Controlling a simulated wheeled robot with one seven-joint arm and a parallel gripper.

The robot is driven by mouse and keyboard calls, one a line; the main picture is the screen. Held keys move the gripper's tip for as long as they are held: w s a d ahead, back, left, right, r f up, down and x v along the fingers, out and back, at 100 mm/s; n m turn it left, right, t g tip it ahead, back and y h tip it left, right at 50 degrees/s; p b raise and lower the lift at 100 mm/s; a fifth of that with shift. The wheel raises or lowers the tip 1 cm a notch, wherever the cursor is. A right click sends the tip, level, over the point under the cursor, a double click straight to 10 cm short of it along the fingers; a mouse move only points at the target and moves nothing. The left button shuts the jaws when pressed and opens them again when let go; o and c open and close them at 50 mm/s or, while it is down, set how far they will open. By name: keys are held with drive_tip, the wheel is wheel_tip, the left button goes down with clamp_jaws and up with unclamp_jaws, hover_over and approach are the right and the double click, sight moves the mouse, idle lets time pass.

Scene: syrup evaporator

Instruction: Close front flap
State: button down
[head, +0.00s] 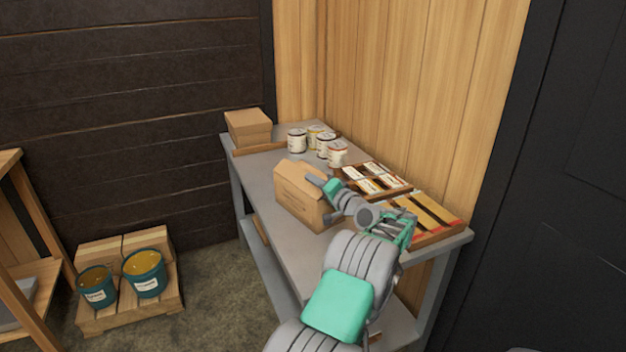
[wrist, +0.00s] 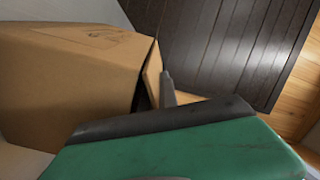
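A brown cardboard box (head: 300,194) stands on the grey table (head: 268,176), with printing on its side. In the wrist view the box (wrist: 75,75) fills the left, and a flap (wrist: 153,74) stands a little off its edge with a dark gap between. My gripper (head: 322,184) is at the box's upper right edge. In the wrist view a grey fingertip (wrist: 168,88) is beside the flap and seems to touch it. The other finger is hidden, so I cannot tell how far the gripper is open.
Several cans (head: 326,143) and a closed carton (head: 249,127) stand at the table's back. Trays of labelled packets (head: 377,180) and a tray of long bars (head: 436,208) lie along the wooden wall. Two teal buckets (head: 144,274) sit on a crate on the floor at left.

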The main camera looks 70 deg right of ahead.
idle(0.3)
drive_tip(key=c, duration=1.6)
unclamp_jaws()
drive_tip(key=shift+c, duration=0.2)
drive_tip(key=shift+f, duration=0.15)
